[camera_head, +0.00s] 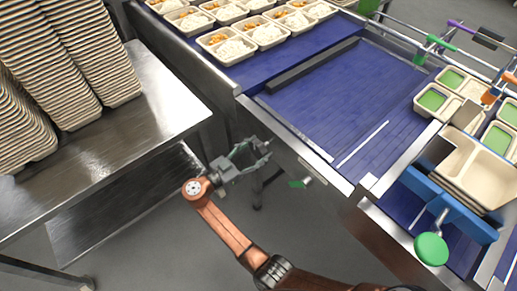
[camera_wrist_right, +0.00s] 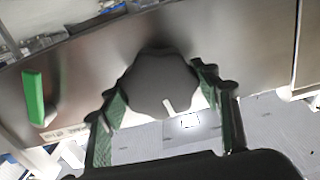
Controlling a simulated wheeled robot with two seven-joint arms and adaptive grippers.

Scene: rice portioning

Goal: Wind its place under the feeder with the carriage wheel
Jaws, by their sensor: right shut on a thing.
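The carriage wheel is a dark lobed knob (camera_wrist_right: 160,75) with a short white mark near its lower edge, on the metal side panel. In the wrist view my right gripper (camera_wrist_right: 165,105) has one green-padded finger on each side of it and is shut on it. In the head view the right gripper (camera_head: 256,152) is at the side of the blue conveyor, and the wheel is hard to make out there. A blue bracket (camera_head: 450,218) with a green knob (camera_head: 431,248) stands at the right, by a stack of empty beige trays (camera_head: 484,172). My left gripper is not in view.
A green handle (camera_head: 297,184) sticks out of the panel close to my right gripper; it also shows in the wrist view (camera_wrist_right: 34,98). Filled rice trays (camera_head: 228,46) stand on the far conveyor. The middle belt (camera_head: 345,95) is bare. Stacked trays (camera_head: 75,60) stand on the left table (camera_head: 130,135).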

